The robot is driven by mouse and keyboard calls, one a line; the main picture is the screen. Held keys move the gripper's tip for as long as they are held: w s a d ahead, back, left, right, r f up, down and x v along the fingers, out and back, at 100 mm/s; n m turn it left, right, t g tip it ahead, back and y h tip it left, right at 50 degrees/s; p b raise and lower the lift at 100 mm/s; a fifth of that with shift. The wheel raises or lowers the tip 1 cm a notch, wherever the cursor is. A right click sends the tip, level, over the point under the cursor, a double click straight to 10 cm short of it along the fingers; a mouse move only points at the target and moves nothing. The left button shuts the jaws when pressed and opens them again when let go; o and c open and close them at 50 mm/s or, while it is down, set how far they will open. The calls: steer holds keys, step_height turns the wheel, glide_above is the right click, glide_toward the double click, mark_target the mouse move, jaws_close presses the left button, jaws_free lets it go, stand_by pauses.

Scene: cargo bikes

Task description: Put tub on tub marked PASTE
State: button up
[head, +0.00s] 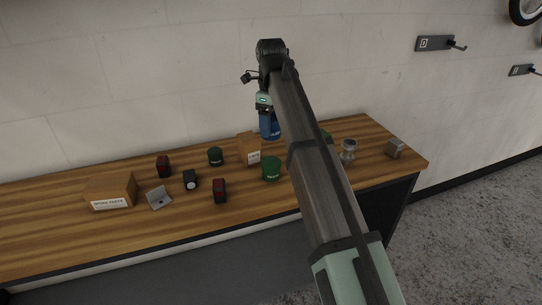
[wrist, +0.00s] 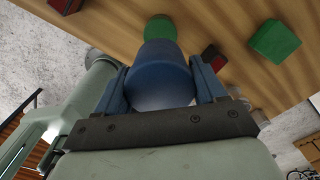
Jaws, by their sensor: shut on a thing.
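My gripper (head: 265,112) is above the back of the bench, shut on a blue tub (head: 270,130). In the wrist view the blue tub (wrist: 163,72) sits between the two fingers of my gripper (wrist: 163,80). A green tub (head: 271,169) with small white lettering stands on the bench, in front of the held tub in the head view; the lettering is too small to read surely. Another, darker green tub (head: 215,156) stands further left. In the wrist view a green round thing (wrist: 160,27) shows beyond the blue tub, partly hidden by it.
A labelled cardboard box (head: 249,149) stands close to the left of the held tub. Red-and-black items (head: 219,190) (head: 163,166), a dark item (head: 190,180), a grey bracket (head: 159,197) and a parts box (head: 111,191) lie left. A jar (head: 348,151) and a grey block (head: 395,148) stand right.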

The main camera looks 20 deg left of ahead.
steer(key=shift+f, duration=4.65)
steer(key=shift+f, duration=0.1)
steer(key=o, duration=1.2)
steer(key=shift+c, duration=0.2)
step_height(320, 180, up, 12)
steer(key=shift+r, duration=0.15)
